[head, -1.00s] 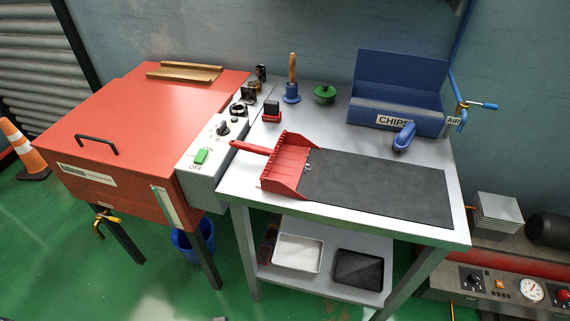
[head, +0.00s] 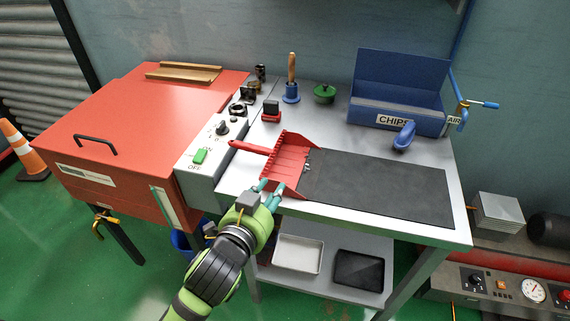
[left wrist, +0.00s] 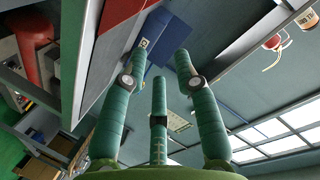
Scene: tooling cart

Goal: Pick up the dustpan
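The red dustpan (head: 289,160) lies on the grey metal worktop in the head view. Its handle points left toward the white control panel, and its open edge faces the black mat. My left gripper (head: 271,188) is at the front edge of the worktop, by the near side of the dustpan; I cannot tell whether it touches. In the left wrist view the left gripper's three teal fingers (left wrist: 162,75) are spread, with nothing between them. A red shape at that view's left edge is not clear enough to name. My right gripper is not in view.
The black mat (head: 380,188) covers the worktop right of the dustpan. A blue CHIPS box (head: 397,90) stands behind, with a blue tool (head: 404,136) before it. A red cabinet (head: 130,120) adjoins on the left. A green-lidded item (head: 324,94) and wooden-handled brush (head: 292,85) stand behind.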

